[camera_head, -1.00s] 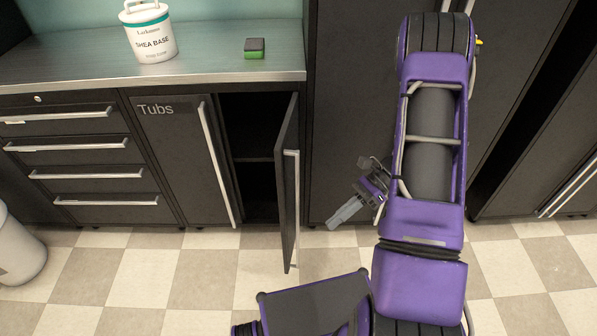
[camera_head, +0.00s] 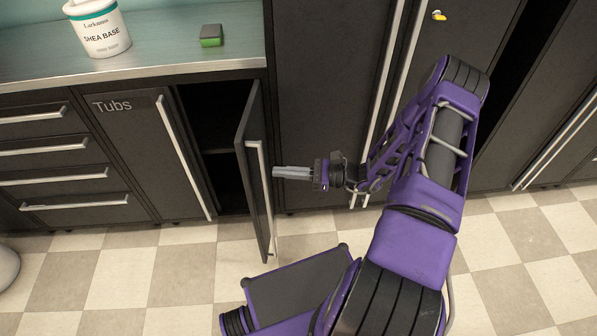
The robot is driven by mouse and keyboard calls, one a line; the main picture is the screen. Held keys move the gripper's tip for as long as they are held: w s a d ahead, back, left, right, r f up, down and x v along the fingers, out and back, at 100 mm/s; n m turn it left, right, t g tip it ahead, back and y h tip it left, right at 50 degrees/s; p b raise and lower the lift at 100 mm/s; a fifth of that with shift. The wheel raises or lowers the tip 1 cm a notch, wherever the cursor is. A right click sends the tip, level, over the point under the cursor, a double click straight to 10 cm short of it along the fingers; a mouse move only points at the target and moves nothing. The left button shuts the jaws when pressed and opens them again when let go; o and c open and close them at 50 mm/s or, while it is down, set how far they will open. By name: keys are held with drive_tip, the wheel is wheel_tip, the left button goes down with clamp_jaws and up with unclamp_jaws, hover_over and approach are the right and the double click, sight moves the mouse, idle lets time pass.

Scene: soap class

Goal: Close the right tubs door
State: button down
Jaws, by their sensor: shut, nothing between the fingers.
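The right tubs door (camera_head: 254,165) stands open, swung out from the dark cabinet below the counter, with its long metal handle (camera_head: 261,190) on the side toward my arm. The dark opening (camera_head: 207,133) behind it shows a shelf. The left tubs door (camera_head: 140,150), labelled "Tubs", is shut. My gripper (camera_head: 276,172) is shut and empty. It points left at the open door, just right of the handle in the picture. I cannot tell whether the fingertips touch the door.
A white tub (camera_head: 98,28) labelled "Shea Base" and a green and black sponge (camera_head: 211,36) stand on the counter (camera_head: 160,50). Drawers (camera_head: 60,148) lie to the left. Tall dark cabinets (camera_head: 320,90) stand behind my arm.

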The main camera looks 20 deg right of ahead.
sight(246, 169)
drive_tip(key=x, duration=0.7)
drive_tip(key=shift+w+a, duration=0.1)
